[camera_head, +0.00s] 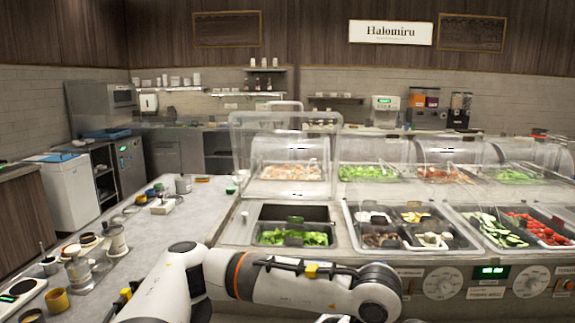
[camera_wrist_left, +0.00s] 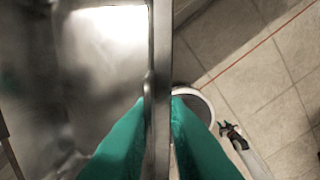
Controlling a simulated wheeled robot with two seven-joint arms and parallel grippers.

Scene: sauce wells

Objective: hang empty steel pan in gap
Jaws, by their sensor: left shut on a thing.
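The left wrist view shows my left gripper (camera_wrist_left: 158,125), its two teal fingers shut on the rim of a steel pan (camera_wrist_left: 95,75). The pan's bare metal inside fills the left of that view and shows no food. The head view shows my left arm across the bottom, but its gripper and the pan cannot be made out there. A dark rectangular gap (camera_head: 293,213) lies in the counter behind a pan of green leaves (camera_head: 290,237). In the left wrist view a white arm with a dark tip (camera_wrist_left: 232,131), apparently my right gripper, hangs over the floor.
Right of the gap stand wells with small food pans (camera_head: 408,222) and a pan with cucumber and tomato (camera_head: 520,228). Clear covers (camera_head: 290,150) stand behind. A grey side counter (camera_head: 190,215) at left carries cups and jars. The tiled floor (camera_wrist_left: 270,75) shows below the pan.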

